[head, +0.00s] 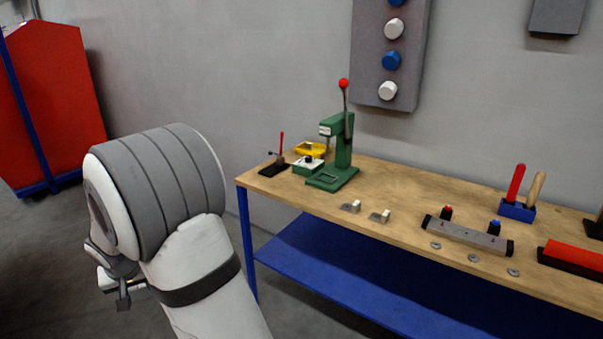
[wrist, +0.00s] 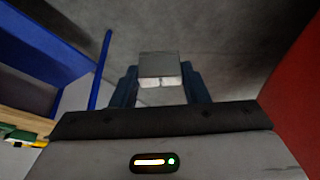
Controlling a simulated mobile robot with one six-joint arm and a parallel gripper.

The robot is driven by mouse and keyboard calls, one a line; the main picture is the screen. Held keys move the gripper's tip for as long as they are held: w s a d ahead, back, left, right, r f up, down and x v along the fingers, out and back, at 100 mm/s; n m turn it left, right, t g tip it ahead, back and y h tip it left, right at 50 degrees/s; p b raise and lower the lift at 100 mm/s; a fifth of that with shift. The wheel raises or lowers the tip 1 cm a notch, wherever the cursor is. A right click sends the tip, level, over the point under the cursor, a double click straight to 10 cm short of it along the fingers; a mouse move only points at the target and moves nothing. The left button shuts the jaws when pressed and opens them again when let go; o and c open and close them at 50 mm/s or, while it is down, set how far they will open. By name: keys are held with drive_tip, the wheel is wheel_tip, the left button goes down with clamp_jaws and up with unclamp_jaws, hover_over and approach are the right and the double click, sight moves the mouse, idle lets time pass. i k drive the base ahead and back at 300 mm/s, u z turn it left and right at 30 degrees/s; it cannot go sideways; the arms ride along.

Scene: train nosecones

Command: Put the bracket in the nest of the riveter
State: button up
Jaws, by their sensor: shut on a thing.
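My gripper (wrist: 160,85) is shut on a small grey bracket (wrist: 158,65), which sits between its two dark fingers in the wrist view. In the head view my gripper (head: 120,288) is at the lower left, off the table's left end and partly hidden behind my arm. The riveter (head: 342,150) is a green press with a red-knobbed lever, standing upright on the table. The nest (head: 325,181) is the framed pale recess on its green base, and it looks empty. Two more small grey-and-white brackets, one (head: 351,206) left of the other (head: 380,216), lie near the table's front edge.
The wooden table (head: 400,185) has a blue frame and lower shelf. Left of the riveter are a green-and-white box (head: 308,165), a yellow bin (head: 308,149) and a red-handled tool (head: 281,150). A grey bar fixture (head: 466,235) and several washers lie right. Floor between arm and table is clear.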

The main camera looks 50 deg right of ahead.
sight(326, 179)
drive_tip(key=i, duration=0.9)
drive_tip(key=z, duration=0.05)
